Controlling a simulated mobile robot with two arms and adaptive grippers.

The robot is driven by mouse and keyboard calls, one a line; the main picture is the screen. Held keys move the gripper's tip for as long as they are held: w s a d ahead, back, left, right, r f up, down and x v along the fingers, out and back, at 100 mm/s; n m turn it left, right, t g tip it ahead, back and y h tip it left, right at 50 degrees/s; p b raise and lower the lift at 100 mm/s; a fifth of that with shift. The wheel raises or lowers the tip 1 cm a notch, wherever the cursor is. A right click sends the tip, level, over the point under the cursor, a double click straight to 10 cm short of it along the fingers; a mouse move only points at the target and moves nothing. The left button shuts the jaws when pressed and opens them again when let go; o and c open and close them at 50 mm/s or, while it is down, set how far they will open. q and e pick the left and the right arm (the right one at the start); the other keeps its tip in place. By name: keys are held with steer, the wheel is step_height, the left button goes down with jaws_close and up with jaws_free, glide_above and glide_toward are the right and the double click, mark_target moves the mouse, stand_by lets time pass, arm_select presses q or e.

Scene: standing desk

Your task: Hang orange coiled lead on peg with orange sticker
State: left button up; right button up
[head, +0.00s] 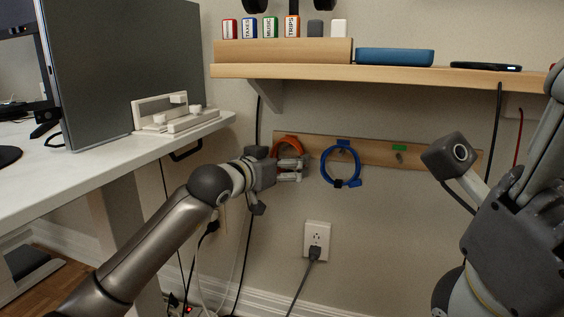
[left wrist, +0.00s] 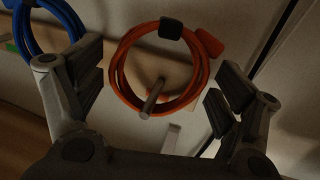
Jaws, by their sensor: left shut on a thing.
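The orange coiled lead (head: 290,143) is at the left end of the wooden peg strip (head: 374,152). In the left wrist view the orange coiled lead (left wrist: 118,75) is a ring with a dark band and an orange end piece, and a peg (left wrist: 152,97) shows inside its loop. My left gripper (head: 300,169) is at the coil, its fingers (left wrist: 157,80) on either side, shut on it. The fingers partly cover the coil in the head view. I cannot clearly make out an orange sticker. My right gripper (head: 450,225) is at the right edge, fingertips not clear.
A blue coiled lead (head: 325,165) hangs just right of the orange one. A green sticker (head: 399,147) marks a peg further right. A wooden shelf (head: 400,77) is above, the white desk (head: 60,175) at left. A wall outlet (head: 317,236) with a plugged cable is below.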

stand_by(0.4)
arm_select(q)
steer(key=o, duration=0.8)
